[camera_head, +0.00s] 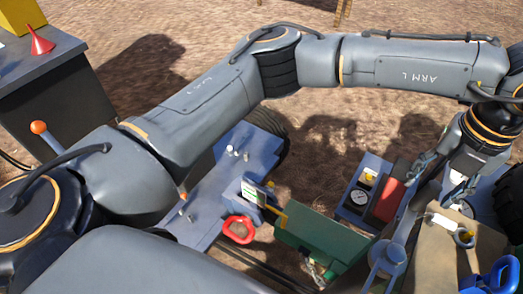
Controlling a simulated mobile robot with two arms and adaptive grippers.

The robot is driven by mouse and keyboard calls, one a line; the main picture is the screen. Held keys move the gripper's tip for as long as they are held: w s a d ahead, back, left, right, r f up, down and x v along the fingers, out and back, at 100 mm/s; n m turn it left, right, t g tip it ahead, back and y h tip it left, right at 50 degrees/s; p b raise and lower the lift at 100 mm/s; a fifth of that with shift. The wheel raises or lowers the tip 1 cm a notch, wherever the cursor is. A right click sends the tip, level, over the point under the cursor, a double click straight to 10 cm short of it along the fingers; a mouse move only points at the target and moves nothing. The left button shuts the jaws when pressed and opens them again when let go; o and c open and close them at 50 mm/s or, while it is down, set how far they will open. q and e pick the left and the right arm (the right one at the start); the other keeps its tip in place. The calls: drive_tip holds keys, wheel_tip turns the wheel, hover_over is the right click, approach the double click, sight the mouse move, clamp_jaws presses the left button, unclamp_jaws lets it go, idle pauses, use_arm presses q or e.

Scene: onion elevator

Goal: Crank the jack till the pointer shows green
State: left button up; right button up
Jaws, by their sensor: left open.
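My left arm reaches across the view, and its gripper (456,190) points down at the right. It is open, above a tan surface (448,262) with a small grey ring-ended part (463,236) close below its fingers. I cannot tell whether they touch. My right gripper is out of view.
A blue cylindrical part (388,259) stands at lower right. Bare ground lies behind.

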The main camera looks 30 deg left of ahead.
use_arm(q)
drive_tip(key=shift+r+p, duration=2.05)
drive_tip(key=shift+r, duration=2.45)
